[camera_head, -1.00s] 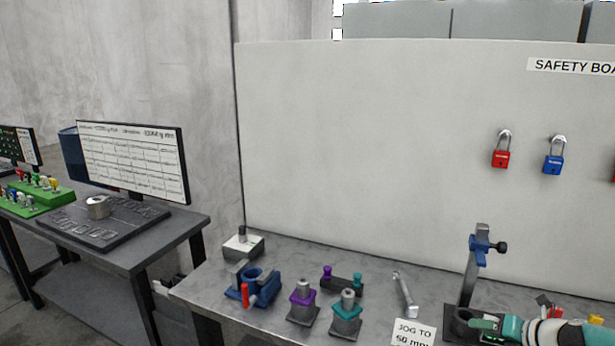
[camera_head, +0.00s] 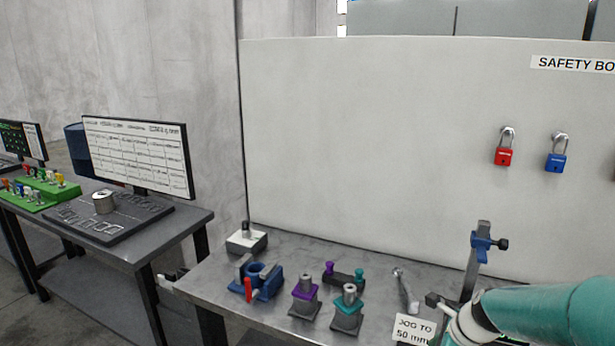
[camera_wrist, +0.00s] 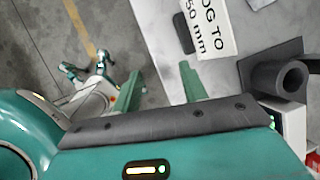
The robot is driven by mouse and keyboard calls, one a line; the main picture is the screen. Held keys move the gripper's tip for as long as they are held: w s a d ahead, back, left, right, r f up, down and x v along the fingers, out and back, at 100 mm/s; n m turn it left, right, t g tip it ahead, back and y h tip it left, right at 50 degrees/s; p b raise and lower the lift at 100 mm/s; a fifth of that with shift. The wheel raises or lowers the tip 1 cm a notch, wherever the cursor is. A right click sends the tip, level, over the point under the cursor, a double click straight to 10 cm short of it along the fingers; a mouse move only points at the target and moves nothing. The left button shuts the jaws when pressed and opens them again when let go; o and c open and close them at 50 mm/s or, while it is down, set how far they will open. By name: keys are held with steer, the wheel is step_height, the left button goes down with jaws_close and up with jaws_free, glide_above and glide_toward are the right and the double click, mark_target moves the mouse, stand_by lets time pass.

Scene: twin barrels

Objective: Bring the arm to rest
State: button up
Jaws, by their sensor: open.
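My arm (camera_head: 550,309) is teal and reaches in from the lower right of the head view, over the front right of the grey bench. In the wrist view my gripper (camera_wrist: 160,70) shows two green fingers set apart, with nothing seen between them. They are above the bench's front edge, beside the "JOG TO 50 mm" sign (camera_wrist: 206,28). In the head view the fingers cannot be made out clearly; the arm's front end is near the same sign (camera_head: 413,329).
A stand with a blue clamp (camera_head: 481,243) rises close behind my arm. Red (camera_head: 503,156) and blue (camera_head: 555,162) padlocks hang on the board. A dark hollow cylinder (camera_wrist: 268,79) is right of my gripper.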

steer(key=s+a+r+n+t+h, duration=0.1)
steer(key=s+a+r+n, duration=0.5)
steer(key=n, duration=0.6)
steer(key=s+a+r+n+h, duration=0.2)
steer(key=s+a+r+n, duration=0.4)
steer(key=s+r+n, duration=0.3)
steer(key=s+n, duration=0.2)
steer(key=s, duration=0.2)
steer(key=shift+r+n+t, duration=0.35)
steer(key=shift+n+t, duration=0.05)
steer(key=shift+s+a, duration=0.1)
steer(key=shift+s, duration=0.05)
